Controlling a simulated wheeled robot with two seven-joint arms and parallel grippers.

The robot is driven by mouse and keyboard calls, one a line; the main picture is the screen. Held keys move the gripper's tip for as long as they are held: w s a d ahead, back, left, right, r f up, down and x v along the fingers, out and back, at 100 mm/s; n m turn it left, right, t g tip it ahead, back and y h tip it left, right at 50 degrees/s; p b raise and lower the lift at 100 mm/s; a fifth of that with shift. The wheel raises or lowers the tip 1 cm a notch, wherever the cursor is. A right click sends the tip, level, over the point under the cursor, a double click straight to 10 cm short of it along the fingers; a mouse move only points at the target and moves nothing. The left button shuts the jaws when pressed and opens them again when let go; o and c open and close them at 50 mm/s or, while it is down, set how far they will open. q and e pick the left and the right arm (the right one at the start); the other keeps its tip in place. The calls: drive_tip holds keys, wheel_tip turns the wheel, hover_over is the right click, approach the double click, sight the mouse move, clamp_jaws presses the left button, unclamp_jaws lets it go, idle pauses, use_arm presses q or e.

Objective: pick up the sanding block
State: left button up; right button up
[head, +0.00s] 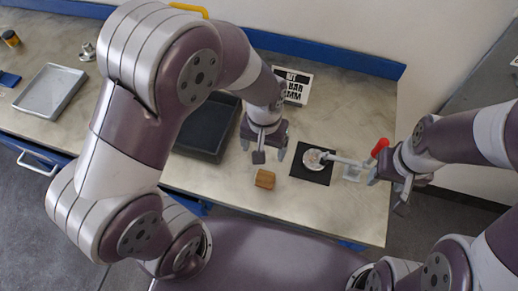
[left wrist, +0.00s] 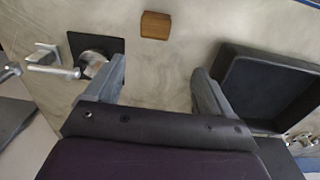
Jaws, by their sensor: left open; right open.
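The sanding block (head: 264,179) appears to be the small brown block lying on the worktop near its front edge. It also shows in the left wrist view (left wrist: 155,25), at the top centre, beyond the fingertips. My left gripper (head: 269,155) points down just behind the block in the head view, with its fingers apart and nothing between them. Its open fingers also show in the left wrist view (left wrist: 160,80). My right gripper (head: 388,191) is open and empty off the right edge of the table, apart from the block.
A dark tray (head: 205,135) stands left of my left gripper. A sign (head: 297,85) stands behind. A grey tray (head: 50,90) is far left.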

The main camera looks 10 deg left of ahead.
sight(265, 176)
use_arm(q)
drive_tip(key=s+f, duration=0.1)
drive_tip(key=d+f, duration=0.1)
drive_tip(key=s+f, duration=0.1)
drive_tip(key=f, duration=0.1)
drive_tip(key=shift+s+d, duration=0.35)
drive_tip(key=shift+d, duration=0.05)
drive_tip(key=f, duration=0.2)
drive_tip(key=w+a+f+p, duration=0.1)
drive_tip(key=f, duration=0.1)
drive_tip(key=shift+w, duration=0.1)
drive_tip(key=f, duration=0.4)
drive_tip(key=shift+s+d, duration=0.3)
drive_tip(key=shift+s, duration=0.1)
drive_tip(key=shift+w+a+f, duration=0.1)
drive_tip(key=shift+w+a, duration=0.05)
drive_tip(key=shift+c, duration=0.7)
drive_tip(key=c, duration=0.9)
drive_tip(key=shift+c, duration=0.2)
use_arm(e)
drive_tip(key=shift+s+d+r, duration=0.65)
drive_tip(key=shift+s+r, duration=0.15)
